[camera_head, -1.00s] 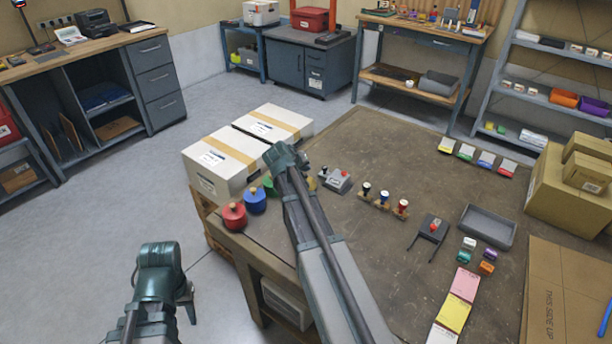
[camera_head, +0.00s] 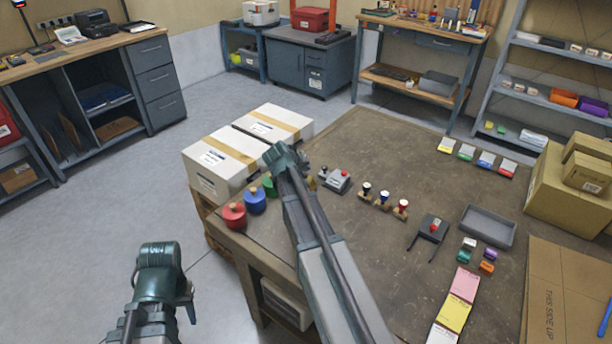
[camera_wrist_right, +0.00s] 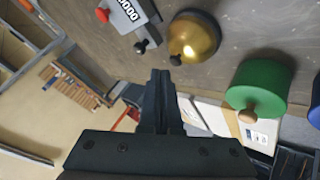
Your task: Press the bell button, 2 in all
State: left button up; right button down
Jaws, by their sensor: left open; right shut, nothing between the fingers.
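The bell is a gold dome (camera_wrist_right: 193,38) in the right wrist view, with a small dark button (camera_wrist_right: 175,60) on it. My right gripper (camera_wrist_right: 161,75) is shut and empty, its fingertips close to this button. I cannot tell whether they touch it. In the head view my right arm hides most of the bell and the right gripper's fingers. My left gripper (camera_head: 188,300) is open and empty, beside the table at the lower left, over the floor.
A grey counter (camera_wrist_right: 125,14) with a red knob is next to the bell. A green knobbed cylinder (camera_wrist_right: 258,87) is on its other side. Red (camera_head: 234,216) and blue (camera_head: 255,201) ones stand at the table edge. White boxes (camera_head: 215,170) stand behind. Stamps (camera_head: 383,198) stand to the right.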

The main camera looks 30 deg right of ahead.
jog(key=shift+f, duration=0.1)
jog(key=shift+f+b, duration=0.35)
jog(key=shift+b, duration=0.05)
jog(key=shift+f+b, duration=0.4)
jog(key=shift+b, duration=0.05)
dwell(0.6)
jog(key=shift+r, duration=0.1)
jog(key=shift+r+p, duration=0.75)
jog(key=shift+p, duration=0.15)
notch_tip(320, 180, up, 5)
jog(key=p, duration=0.5)
